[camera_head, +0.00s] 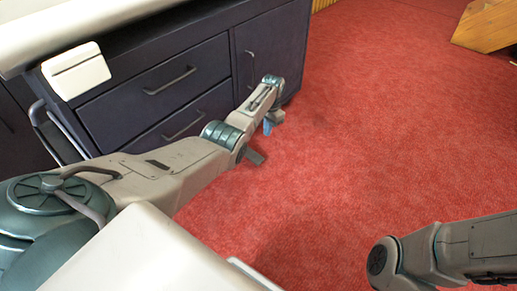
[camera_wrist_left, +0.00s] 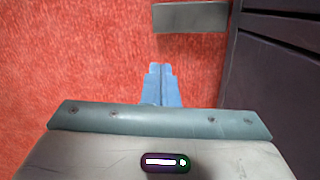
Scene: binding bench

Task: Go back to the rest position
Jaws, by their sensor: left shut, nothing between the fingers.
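My left gripper (camera_head: 267,127) is at the end of my left arm, which reaches out over the red carpet beside the dark cabinet. In the left wrist view its blue fingers (camera_wrist_left: 160,85) are shut together with nothing between them. My right arm shows at the lower right of the head view, but its gripper is out of the picture.
The dark cabinet (camera_head: 155,106) with drawers and handles stands close to my left arm, under a pale worktop (camera_head: 95,20). A grey flat piece (camera_wrist_left: 190,18) lies near the cabinet. Red carpet (camera_head: 390,130) is open to the right. A wooden piece (camera_head: 487,25) stands far right.

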